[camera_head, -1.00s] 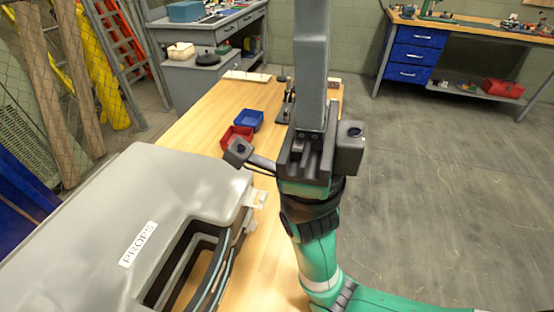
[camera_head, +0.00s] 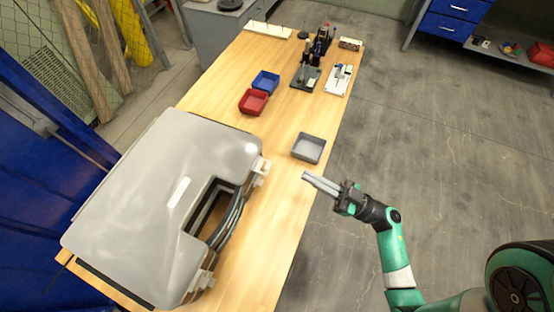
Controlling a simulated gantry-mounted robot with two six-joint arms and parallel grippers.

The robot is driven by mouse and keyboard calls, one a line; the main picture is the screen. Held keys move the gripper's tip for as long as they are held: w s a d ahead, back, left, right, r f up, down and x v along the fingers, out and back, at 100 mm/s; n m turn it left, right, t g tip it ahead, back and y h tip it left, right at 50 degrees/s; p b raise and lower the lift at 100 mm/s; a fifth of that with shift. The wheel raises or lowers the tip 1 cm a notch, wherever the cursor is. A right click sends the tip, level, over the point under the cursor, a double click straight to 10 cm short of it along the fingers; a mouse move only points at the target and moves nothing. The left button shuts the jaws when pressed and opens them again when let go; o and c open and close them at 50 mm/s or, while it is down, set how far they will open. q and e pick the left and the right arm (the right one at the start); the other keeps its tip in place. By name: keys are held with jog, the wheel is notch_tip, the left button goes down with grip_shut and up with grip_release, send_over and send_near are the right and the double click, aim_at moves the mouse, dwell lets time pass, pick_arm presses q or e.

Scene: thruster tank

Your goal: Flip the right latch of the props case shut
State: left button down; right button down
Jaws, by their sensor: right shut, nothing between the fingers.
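The grey props case (camera_head: 150,195) lies closed on the wooden table at the left, its handle side facing right. One pale latch (camera_head: 261,170) is at the far end of that side and sticks out from the edge. Another pale latch (camera_head: 203,283) is at the near end. The dark handle (camera_head: 228,222) is between them. My right gripper (camera_head: 306,177) is shut and empty, over the table's right edge. It is apart from the case, to the right of the far latch. My left gripper is not in view.
A grey tray (camera_head: 308,148) sits just beyond my right gripper. A red bin (camera_head: 253,101) and a blue bin (camera_head: 265,82) stand farther back, with a dark stand (camera_head: 305,78) and a white board (camera_head: 339,80). The table (camera_head: 262,245) is bare right of the case.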

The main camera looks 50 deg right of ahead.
jog(key=w+a+b, duration=0.2)
jog(key=w+b, duration=0.3)
jog(key=w, duration=0.4)
jog(key=shift+a+f, duration=0.15)
jog(key=shift+f, duration=0.2)
jog(key=shift+w, duration=0.1)
